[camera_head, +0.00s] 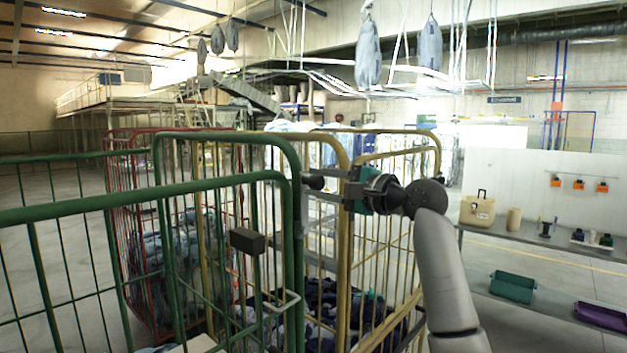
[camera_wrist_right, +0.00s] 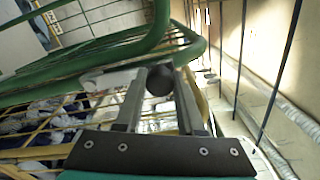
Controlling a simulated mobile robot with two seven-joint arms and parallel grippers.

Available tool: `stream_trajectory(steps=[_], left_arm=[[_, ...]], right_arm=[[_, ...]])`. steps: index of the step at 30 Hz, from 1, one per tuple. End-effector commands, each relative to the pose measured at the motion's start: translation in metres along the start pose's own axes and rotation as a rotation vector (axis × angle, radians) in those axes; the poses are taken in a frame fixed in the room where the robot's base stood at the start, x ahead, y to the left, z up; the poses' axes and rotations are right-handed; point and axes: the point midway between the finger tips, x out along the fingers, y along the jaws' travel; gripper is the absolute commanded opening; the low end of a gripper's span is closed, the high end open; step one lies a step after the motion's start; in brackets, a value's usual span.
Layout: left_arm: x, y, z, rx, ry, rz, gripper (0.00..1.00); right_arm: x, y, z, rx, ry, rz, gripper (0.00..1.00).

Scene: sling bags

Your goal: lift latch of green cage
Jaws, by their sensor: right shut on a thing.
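The green cage (camera_head: 230,182) stands at the left and centre in the head view, and its green tubes cross the upper left of the right wrist view (camera_wrist_right: 90,62). My right gripper (camera_head: 322,184) reaches in from the right to the green upright. Its jaws are shut on a dark round latch knob (camera_wrist_right: 160,80), which sits between the fingertips in the right wrist view. The rest of the latch is mostly hidden by the gripper and the tubes. My left gripper is out of both views.
A yellow cage (camera_head: 400,134) and a red cage (camera_head: 112,190) stand close to the green one. Dark cloth bags (camera_head: 330,300) lie inside the cages. A shelf table (camera_head: 540,248) stands at the right.

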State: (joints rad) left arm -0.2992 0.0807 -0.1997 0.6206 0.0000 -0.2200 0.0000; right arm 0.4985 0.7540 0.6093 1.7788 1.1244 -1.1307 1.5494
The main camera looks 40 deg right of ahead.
Motion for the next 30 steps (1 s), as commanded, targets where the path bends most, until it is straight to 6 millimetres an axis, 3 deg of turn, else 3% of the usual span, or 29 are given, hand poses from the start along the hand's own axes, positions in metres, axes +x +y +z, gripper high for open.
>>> stream_trajectory(steps=[13, 14, 15, 21, 30], left_arm=[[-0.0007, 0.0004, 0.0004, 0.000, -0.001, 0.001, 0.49], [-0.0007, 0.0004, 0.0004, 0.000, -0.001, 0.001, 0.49], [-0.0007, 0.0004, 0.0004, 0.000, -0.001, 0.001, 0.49], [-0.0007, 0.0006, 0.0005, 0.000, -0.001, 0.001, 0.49], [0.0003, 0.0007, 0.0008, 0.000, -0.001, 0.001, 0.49]], right_arm=[[-0.0006, -0.0010, -0.0018, 0.016, 0.001, -0.003, 0.00], [-0.0006, -0.0010, -0.0018, 0.016, 0.001, -0.004, 0.41], [-0.0006, -0.0011, -0.0018, 0.016, 0.001, -0.004, 0.46], [-0.0005, -0.0008, -0.0015, 0.013, 0.001, -0.003, 0.68], [-0.0023, -0.0003, -0.0014, 0.011, 0.001, -0.002, 0.68]])
